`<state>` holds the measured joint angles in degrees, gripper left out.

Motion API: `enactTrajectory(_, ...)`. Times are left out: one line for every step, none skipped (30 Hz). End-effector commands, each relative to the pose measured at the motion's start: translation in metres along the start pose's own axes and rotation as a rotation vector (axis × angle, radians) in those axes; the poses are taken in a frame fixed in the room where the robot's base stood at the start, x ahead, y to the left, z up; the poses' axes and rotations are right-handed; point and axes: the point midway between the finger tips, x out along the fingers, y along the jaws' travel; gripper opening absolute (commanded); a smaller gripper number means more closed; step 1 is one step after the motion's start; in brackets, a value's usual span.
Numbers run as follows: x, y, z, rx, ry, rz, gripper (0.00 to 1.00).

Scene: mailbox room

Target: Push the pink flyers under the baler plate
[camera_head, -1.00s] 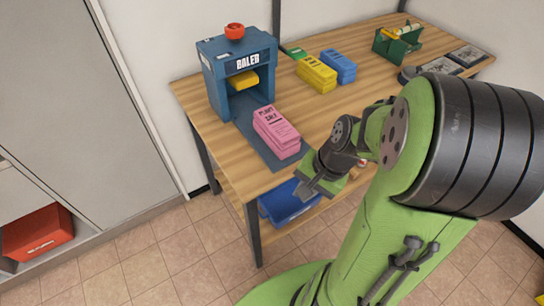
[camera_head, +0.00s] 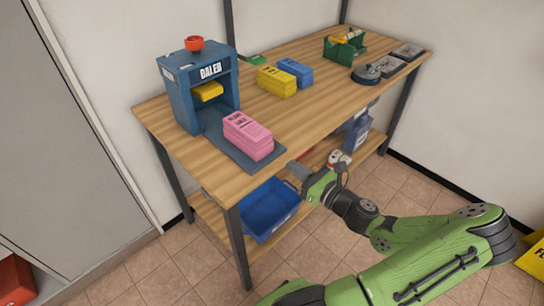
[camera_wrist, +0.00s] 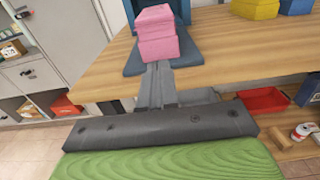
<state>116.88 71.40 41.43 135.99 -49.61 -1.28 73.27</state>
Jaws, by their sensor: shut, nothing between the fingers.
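The pink flyers (camera_head: 247,136) are a stack lying on the dark feed tray (camera_head: 213,122) in front of the blue baler (camera_head: 183,98). The baler has a yellow plate (camera_head: 207,91) in its opening and a red knob (camera_head: 194,44) on top. The stack sits outside the opening, on the near part of the tray. My gripper (camera_head: 294,170) is shut and empty, just off the table's front edge and right of the tray. In the wrist view, my gripper (camera_wrist: 157,88) points at the pink flyers (camera_wrist: 158,33), with the fingers overlapping the tray edge in the picture.
Yellow flyers (camera_head: 277,82) and blue flyers (camera_head: 295,71) stand further back on the table (camera_head: 310,110). A green caddy (camera_head: 345,44), a round dark object (camera_head: 366,75) and grey trays (camera_head: 408,52) are at the right. A blue bin (camera_head: 266,208) is on the lower shelf.

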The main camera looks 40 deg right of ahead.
Motion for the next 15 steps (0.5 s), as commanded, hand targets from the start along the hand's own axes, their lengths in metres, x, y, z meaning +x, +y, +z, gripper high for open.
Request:
enactTrajectory(0.012, 0.001, -0.003, -0.001, 0.0, 0.005, 0.0)
enactTrajectory(0.019, 0.001, -0.003, -0.002, -0.001, 0.005, 0.0)
enactTrajectory(0.028, 0.001, -0.003, -0.002, -0.001, 0.005, 0.0)
enactTrajectory(0.034, 0.001, -0.003, -0.002, 0.0, 0.006, 0.0)
enactTrajectory(0.041, 0.001, -0.003, -0.002, 0.0, 0.005, 0.0)
enactTrajectory(0.049, 0.001, -0.002, -0.003, -0.001, 0.005, 0.0)
enactTrajectory(0.055, 0.001, -0.003, -0.002, 0.0, 0.004, 0.0)
enactTrajectory(0.061, 0.001, -0.003, -0.004, 0.0, 0.005, 0.0)
enactTrajectory(0.067, 0.001, -0.003, -0.003, 0.0, 0.003, 0.0)
enactTrajectory(0.072, 0.001, -0.003, -0.003, 0.0, 0.004, 0.0)
enactTrajectory(0.075, 0.001, -0.003, -0.003, 0.001, 0.003, 0.0)
enactTrajectory(0.08, 0.0, -0.003, -0.003, 0.002, 0.002, 0.0)
enactTrajectory(0.082, 0.0, -0.002, -0.002, 0.002, 0.002, 0.0)
enactTrajectory(0.084, 0.0, -0.002, -0.002, 0.001, 0.002, 0.0)
enactTrajectory(0.085, 0.0, -0.001, -0.002, 0.001, 0.002, 0.0)
